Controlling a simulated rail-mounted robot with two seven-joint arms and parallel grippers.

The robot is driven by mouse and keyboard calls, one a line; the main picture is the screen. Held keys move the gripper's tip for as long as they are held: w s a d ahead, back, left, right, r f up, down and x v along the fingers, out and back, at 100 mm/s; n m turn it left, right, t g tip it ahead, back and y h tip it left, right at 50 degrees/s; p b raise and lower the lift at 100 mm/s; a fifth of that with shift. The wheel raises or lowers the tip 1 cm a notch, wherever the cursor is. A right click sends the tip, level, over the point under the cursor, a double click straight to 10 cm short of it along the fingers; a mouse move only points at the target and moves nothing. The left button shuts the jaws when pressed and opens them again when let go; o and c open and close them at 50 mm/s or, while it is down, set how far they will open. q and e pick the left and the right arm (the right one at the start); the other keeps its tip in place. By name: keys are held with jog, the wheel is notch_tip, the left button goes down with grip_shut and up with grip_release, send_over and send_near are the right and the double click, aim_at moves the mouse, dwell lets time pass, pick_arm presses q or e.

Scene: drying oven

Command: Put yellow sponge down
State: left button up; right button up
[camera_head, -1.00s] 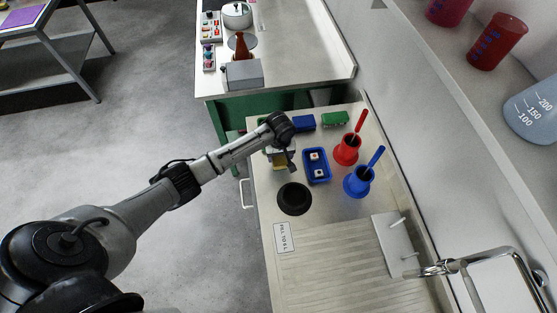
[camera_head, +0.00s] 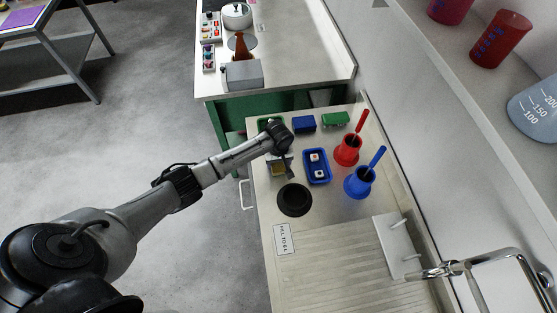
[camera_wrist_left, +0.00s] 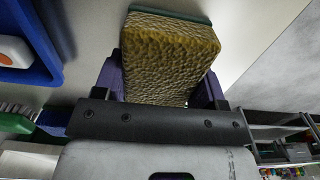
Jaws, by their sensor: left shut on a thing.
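The yellow sponge (camera_head: 278,169) is held in my left gripper (camera_head: 281,163), over the counter between the blue tray and the counter's left edge. In the left wrist view the sponge (camera_wrist_left: 170,55) sits between the two dark fingers, with a thin green layer along its far edge. The fingers press on its two sides. I cannot tell whether its underside touches the counter. My right gripper is not in view.
The blue tray (camera_head: 327,180) with small white pieces lies right of the sponge. A black round piece (camera_head: 294,200) lies nearer. Red (camera_head: 346,152) and blue (camera_head: 358,184) brush holders stand right. Blue (camera_head: 304,123) and green (camera_head: 335,119) blocks lie behind.

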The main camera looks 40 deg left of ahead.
pick_arm(q)
jog(key=o, duration=1)
jog(key=shift+o, duration=0.2)
notch_tip(320, 180, up, 11)
jog(key=shift+f+p, duration=0.1)
jog(key=shift+p, duration=0.95)
jog(key=s+d+f+m, duration=0.1)
jog(key=s+d+m, duration=0.1)
jog(key=s, duration=0.3)
jog(key=s+d+f+m+t, duration=0.1)
jog(key=s+d+m, duration=0.1)
jog(key=s+d, duration=0.3)
jog(key=s+d+f+m, duration=0.2)
jog(key=s+d+m, duration=0.1)
jog(key=s, duration=0.2)
jog(key=shift+d+f+t+h, duration=0.1)
jog(key=shift+d+t+h, duration=0.2)
jog(key=shift+h, duration=0.1)
jog(key=s+r+m+t, duration=0.1)
jog(key=s+r+m, duration=0.1)
jog(key=s, duration=0.6)
jog(key=s+r+m+t, duration=0.1)
jog(key=s+r+m, duration=0.2)
jog(key=s, duration=0.4)
jog(key=shift+s+d+r+y, duration=0.25)
jog(key=shift+s+y, duration=0.05)
jog(key=shift+s, duration=0.05)
